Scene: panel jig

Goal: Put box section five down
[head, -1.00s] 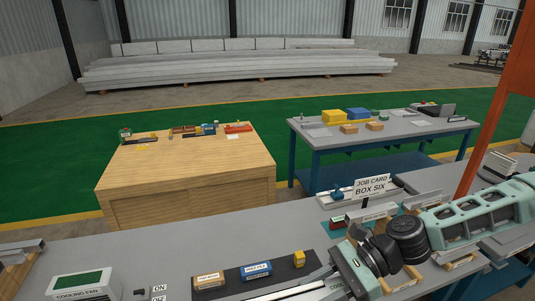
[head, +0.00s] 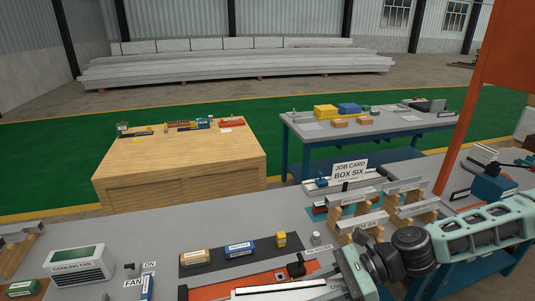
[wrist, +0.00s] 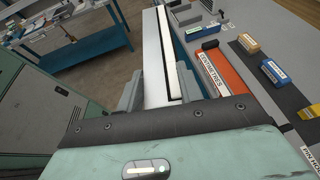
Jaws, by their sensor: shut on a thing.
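My gripper (wrist: 160,94) is shut on a long pale metal box section (wrist: 153,55), which runs away from me between the grey fingers in the wrist view. In the head view my gripper's teal hand (head: 357,270) is at the bottom, and a pale bar (head: 285,286) reaches left from it over the bench. Its near end and the fingertips are hidden there. I cannot read a number on the held section or tell whether it touches anything below.
Wooden stands with short metal sections (head: 362,221) are behind my gripper, near a job card reading BOX SIX (head: 350,171). A dark mat (head: 215,251) holds small labelled boxes. A cooling fan (head: 78,265) stands at left. Bare grey bench lies behind the mat.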

